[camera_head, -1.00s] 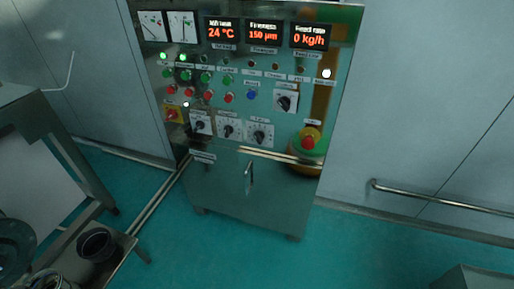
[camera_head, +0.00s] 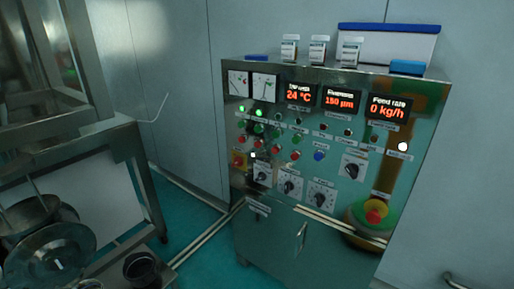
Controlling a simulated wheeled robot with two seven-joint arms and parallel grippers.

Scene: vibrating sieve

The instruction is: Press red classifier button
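A metal control cabinet (camera_head: 290,235) stands at centre right in the head view. Its front panel has a row of green buttons (camera_head: 258,129) with a row of red buttons (camera_head: 275,149) beneath it. The labels beside them are too small to read, so I cannot tell which red one is the classifier's. A larger red mushroom button (camera_head: 374,216) in a yellow ring sits at the lower right. A blue button (camera_head: 319,155) is right of the red row. Neither of my grippers is in view.
Displays (camera_head: 342,98) read 24 °C, 150 µm and 0 kg/h. Small jars (camera_head: 318,49) and a blue-edged white box (camera_head: 388,45) stand on the cabinet. A metal frame (camera_head: 120,140) with round sieve equipment (camera_head: 50,255) fills the left. Some teal floor is clear between.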

